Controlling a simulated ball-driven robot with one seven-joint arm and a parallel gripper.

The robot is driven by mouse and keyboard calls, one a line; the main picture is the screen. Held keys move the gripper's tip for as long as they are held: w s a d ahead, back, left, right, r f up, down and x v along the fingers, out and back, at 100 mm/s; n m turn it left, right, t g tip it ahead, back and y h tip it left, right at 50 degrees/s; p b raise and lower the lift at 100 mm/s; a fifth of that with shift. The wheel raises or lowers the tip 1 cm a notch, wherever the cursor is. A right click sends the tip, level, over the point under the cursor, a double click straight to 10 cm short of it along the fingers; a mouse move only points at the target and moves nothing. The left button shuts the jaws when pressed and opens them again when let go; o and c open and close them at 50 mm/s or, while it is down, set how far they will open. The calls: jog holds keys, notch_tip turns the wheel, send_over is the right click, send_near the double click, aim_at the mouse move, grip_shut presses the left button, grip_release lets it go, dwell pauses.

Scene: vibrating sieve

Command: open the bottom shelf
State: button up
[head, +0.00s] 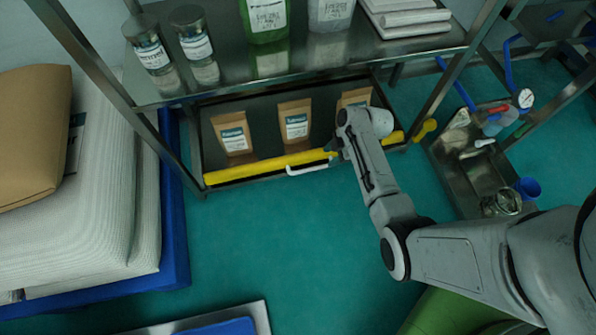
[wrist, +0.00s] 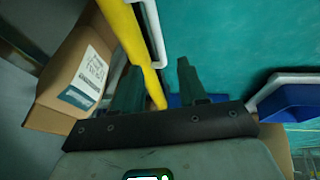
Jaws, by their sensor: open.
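The bottom shelf (head: 262,143) is a dark drawer-like tray under the steel rack. It has a yellow front bar (head: 240,174) and a white handle (head: 308,169) on that front. My gripper (head: 335,155) is at the front bar, by the right end of the handle. In the wrist view my open gripper (wrist: 157,82) has its two dark fingers apart. I cannot tell whether a finger touches the handle. My arm hides part of the shelf's right side.
Brown paper bags (head: 295,122) stand on the bottom shelf; one also shows close in the wrist view (wrist: 80,75). Jars (head: 190,32) stand on the upper shelf. White sacks (head: 80,190) are at left, a metal cart (head: 475,170) at right.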

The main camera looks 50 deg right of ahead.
aim_at(313, 168)
jog(key=b+x, duration=0.2)
jog(key=x, duration=0.1)
jog(key=b+x, duration=0.2)
jog(key=x, duration=0.2)
jog(key=b+x, duration=0.2)
jog(key=x, duration=0.2)
jog(key=shift+w+f, duration=0.1)
jog(key=shift+w, duration=0.3)
jog(key=shift+c, duration=0.3)
grip_shut()
